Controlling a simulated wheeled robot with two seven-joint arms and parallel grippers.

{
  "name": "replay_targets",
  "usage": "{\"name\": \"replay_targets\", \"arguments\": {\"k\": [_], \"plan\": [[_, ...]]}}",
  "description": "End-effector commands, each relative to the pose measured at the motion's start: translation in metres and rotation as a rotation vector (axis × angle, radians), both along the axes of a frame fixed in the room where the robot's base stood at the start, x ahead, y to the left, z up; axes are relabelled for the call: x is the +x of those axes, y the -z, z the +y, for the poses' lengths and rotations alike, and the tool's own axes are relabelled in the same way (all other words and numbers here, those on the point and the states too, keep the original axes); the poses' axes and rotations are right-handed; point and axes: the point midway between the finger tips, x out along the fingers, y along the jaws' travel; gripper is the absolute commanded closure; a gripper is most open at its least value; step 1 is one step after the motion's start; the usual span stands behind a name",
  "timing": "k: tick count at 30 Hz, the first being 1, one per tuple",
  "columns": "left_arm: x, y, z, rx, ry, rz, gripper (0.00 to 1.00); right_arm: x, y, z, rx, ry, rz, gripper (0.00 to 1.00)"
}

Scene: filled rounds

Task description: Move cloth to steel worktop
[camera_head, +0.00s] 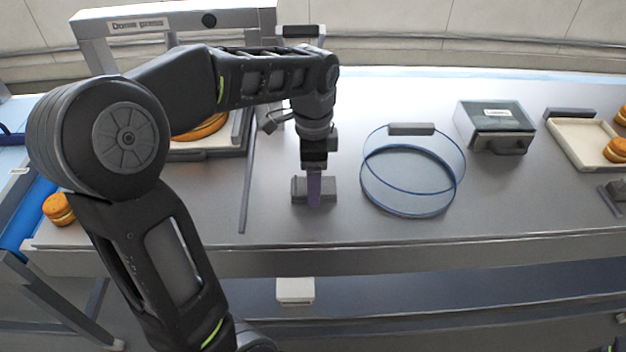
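My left arm comes in from the left, and its gripper (314,188) points straight down at the steel worktop (400,228). A narrow purple-grey strip at its tip stands in front of a small grey block (298,188) at the worktop's surface. I cannot tell whether the fingers are closed on this block or only around it. No piece is clearly recognisable as the cloth; the block's identity is unclear. My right gripper is not in view.
A clear blue-rimmed round cover (413,184) stands right of the gripper. Farther right are a lidded box (495,125) and a tray (577,145) with filled rounds. The dome press (140,25) stands behind my arm. A thin bar (246,190) lies left of the gripper.

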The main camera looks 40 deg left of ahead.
Motion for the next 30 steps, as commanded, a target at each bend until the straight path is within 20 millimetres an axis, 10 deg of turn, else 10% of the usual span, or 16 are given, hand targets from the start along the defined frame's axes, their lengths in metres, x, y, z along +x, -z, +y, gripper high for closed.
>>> {"name": "replay_targets", "arguments": {"k": [15, 30], "plan": [[0.000, -0.103, 0.000, -0.001, 0.000, 0.001, 0.24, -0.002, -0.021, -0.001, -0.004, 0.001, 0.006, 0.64], [0.000, -0.110, 0.000, -0.001, 0.000, 0.001, 0.24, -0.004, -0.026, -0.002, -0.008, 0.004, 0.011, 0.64]]}}
